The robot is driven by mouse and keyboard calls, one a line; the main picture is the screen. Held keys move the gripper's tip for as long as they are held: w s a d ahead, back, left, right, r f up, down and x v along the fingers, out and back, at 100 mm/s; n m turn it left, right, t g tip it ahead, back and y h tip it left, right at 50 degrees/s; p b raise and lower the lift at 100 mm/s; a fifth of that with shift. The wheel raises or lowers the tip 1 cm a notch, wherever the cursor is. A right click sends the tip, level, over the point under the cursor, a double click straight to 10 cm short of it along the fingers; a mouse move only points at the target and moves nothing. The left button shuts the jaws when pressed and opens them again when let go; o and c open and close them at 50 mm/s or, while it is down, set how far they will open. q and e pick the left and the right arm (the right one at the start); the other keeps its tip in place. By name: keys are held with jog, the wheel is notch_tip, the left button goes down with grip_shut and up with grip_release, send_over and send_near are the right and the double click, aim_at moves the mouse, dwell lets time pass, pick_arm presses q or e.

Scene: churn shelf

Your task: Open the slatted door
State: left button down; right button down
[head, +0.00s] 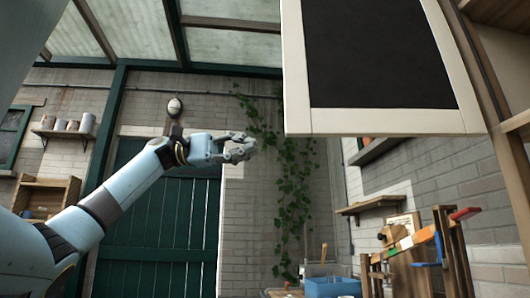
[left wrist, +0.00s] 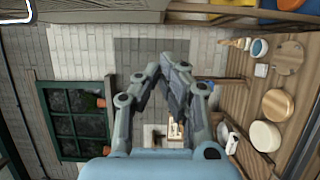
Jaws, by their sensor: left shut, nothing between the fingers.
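A green door of upright boards (head: 155,215) stands in the back brick wall in the head view; it looks closed. A cream-framed dark panel (head: 380,55) hangs at the upper right; no slats show on it. I cannot tell which of these, if either, is the slatted door. My left gripper (head: 250,148) is shut and empty, raised left of and below the panel, apart from it in the picture. In the left wrist view its fingers (left wrist: 168,68) meet with nothing between them. My right gripper is out of view.
A blue box (head: 332,287) and a wooden rack (head: 440,255) stand at the lower right. A small wall shelf (head: 375,204) is above them. Wooden shelving (left wrist: 235,100) with round pieces fills the left wrist view's right side. Open space surrounds my left gripper.

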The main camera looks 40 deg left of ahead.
aim_at(289, 133)
pick_arm(q)
jog(key=d, duration=0.3)
jog(key=w+d, duration=0.1)
jog(key=d, duration=0.2)
jog(key=d+p, duration=0.1)
jog(key=d, duration=0.3)
jog(key=shift+w, duration=0.25)
jog(key=shift+s+d, duration=0.15)
jog(key=shift+d, duration=0.15)
